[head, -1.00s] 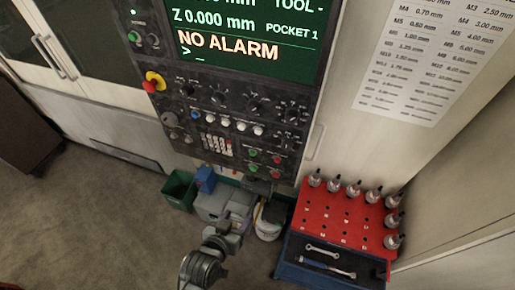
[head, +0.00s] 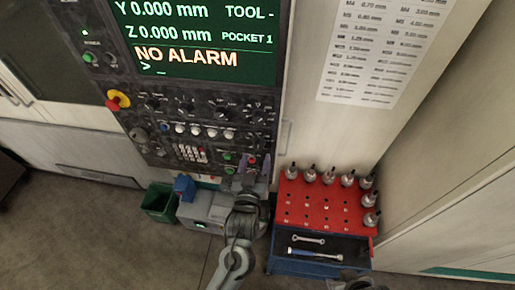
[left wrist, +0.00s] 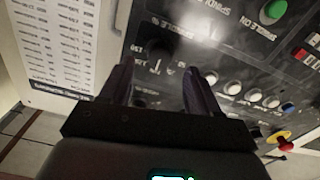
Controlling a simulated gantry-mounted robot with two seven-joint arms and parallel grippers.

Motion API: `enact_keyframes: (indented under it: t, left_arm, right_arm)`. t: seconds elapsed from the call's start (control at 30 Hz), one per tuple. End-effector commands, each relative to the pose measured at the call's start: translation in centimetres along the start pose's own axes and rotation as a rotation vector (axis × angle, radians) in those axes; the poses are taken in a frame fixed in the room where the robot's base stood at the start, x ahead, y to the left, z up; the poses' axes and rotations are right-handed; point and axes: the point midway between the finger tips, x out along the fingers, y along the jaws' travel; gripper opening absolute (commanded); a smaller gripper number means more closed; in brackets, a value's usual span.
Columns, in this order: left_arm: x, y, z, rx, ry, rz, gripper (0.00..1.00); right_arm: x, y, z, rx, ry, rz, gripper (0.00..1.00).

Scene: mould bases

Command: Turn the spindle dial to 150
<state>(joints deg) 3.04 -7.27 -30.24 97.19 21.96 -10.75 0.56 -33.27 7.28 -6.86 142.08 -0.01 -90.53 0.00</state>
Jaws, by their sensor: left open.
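The dark control panel (head: 200,125) carries several rotary knobs, buttons and white keys under a green screen (head: 200,35). My left gripper (head: 253,166) is open at the panel's lower right, fingers pointing up toward its face. In the left wrist view, the open left gripper (left wrist: 160,85) has one finger on each side of a dark dial (left wrist: 159,50), which lies beyond the fingertips. Printing beside it seems to include "SPINDLE", upside down and blurred. The dial's setting is unreadable, and I cannot tell whether the fingers touch it.
A red rack (head: 322,206) with several tool holders stands right of my left arm, above a blue tray (head: 305,266) holding wrenches. A green bin (head: 158,202) and grey box (head: 205,212) stand below the panel. A red-yellow emergency stop (head: 117,100) is at the panel's left.

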Motion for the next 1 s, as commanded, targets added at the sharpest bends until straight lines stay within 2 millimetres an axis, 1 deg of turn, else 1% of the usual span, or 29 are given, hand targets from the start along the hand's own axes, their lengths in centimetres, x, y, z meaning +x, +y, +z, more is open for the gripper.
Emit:
enact_keyframes:
  t: [0.03,0.1,0.3,0.5,0.73,0.77,1.0]
  left_arm:
    - [0.9,0.1,-0.3,0.001,0.001,0.001,0.61]
    - [1.8,0.1,-0.3,0.001,0.000,0.000,0.61]
    - [3.5,0.0,-0.1,0.000,0.000,-0.001,0.61]
    - [4.1,0.0,0.0,0.000,0.000,0.000,0.61]
    - [4.1,0.0,0.0,-0.001,0.000,0.000,0.61]
    - [4.1,0.0,0.0,-0.001,0.000,0.000,0.58]
    - [4.1,0.0,0.0,-0.001,-0.001,0.000,0.22]
  right_arm:
    - [-0.5,0.0,-0.2,0.001,0.000,0.000,0.41]
    - [-0.7,0.0,-0.3,0.002,0.001,-0.001,0.41]
    - [-1.1,-0.1,-0.4,0.006,0.001,-0.005,0.41]
    - [-1.2,-0.2,-0.5,0.009,0.002,-0.008,0.41]
    - [-1.2,-0.2,-0.5,0.010,0.002,-0.008,0.41]
    - [-1.2,-0.2,-0.5,0.010,0.002,-0.008,0.41]
    - [-1.2,-0.2,-0.5,0.008,0.002,-0.006,0.41]
